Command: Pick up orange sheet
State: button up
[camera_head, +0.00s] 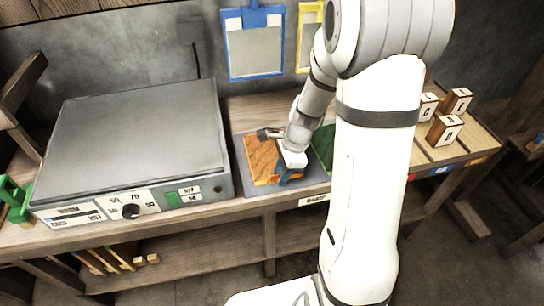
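The orange sheet (258,158) lies flat on a grey mat (254,189) on the bench, to the right of the grey machine. My gripper (284,170) is over the right part of the orange sheet and hides some of it. A small blue part shows just below my gripper. I cannot tell whether the fingers touch the sheet or how far apart they are. A green sheet (325,147) lies to the right on the mat, partly hidden by my arm.
A grey machine (135,130) with a dial fills the bench's left side. A blue frame (254,45) and a yellow frame (307,40) hang on the wall behind. Wooden blocks (444,130) stand on the right. A green object (15,200) sits at the far left.

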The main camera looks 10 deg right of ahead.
jog(key=shift+c, duration=0.2)
grip_shut()
dwell(0.3)
